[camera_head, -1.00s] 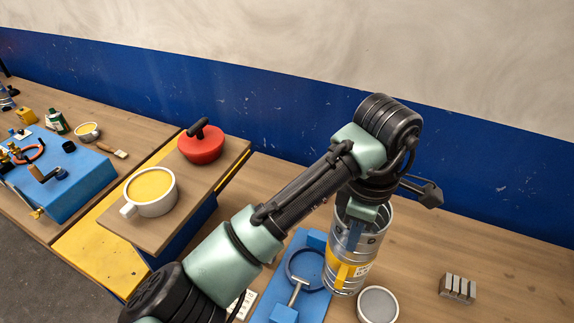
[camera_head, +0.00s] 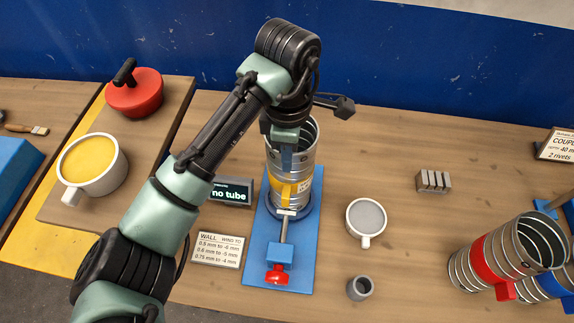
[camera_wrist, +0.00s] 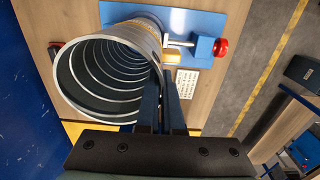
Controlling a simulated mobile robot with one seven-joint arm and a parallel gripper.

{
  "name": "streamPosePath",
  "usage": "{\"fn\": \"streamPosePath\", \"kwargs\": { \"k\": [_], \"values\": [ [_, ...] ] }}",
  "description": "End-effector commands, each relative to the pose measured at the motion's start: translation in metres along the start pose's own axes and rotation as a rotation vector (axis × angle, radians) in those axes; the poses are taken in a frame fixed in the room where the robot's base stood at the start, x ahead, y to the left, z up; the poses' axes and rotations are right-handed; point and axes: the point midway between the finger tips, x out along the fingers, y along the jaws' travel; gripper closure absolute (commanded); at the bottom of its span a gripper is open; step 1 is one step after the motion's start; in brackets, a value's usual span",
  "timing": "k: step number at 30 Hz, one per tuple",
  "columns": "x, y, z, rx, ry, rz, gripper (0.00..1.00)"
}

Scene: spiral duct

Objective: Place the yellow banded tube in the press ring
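The yellow banded tube (camera_head: 291,165) is a silvery spiral duct with a yellow band and a white label. It looks close to upright at the press ring (camera_head: 269,209), a dark blue ring on a blue base plate (camera_head: 312,235). The tube's lower end overlaps the ring; I cannot tell whether it is seated or just above it. My gripper (camera_wrist: 162,95) has its fingers on the tube's wall at the upper rim, one inside and one outside. The wrist view looks into the tube's open end (camera_wrist: 110,72). The ring is mostly hidden there.
A red-handled screw clamp (camera_head: 277,272) stands at the plate's front. A display (camera_head: 231,191) beside it reads "no tube". A grey-filled cup (camera_head: 366,219), a small grey cup (camera_head: 360,287) and a metal block (camera_head: 433,181) stand right.

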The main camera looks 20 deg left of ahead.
Motion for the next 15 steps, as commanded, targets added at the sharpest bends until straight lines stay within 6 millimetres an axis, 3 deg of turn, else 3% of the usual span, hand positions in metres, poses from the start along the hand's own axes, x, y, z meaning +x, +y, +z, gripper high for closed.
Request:
{"fn": "streamPosePath", "kwargs": {
  "k": [6,15],
  "values": [
    [0.027,-0.001,0.000,0.000,0.000,-0.002,1.00],
    [0.032,0.000,0.000,0.001,-0.001,0.000,1.00]
  ]
}}
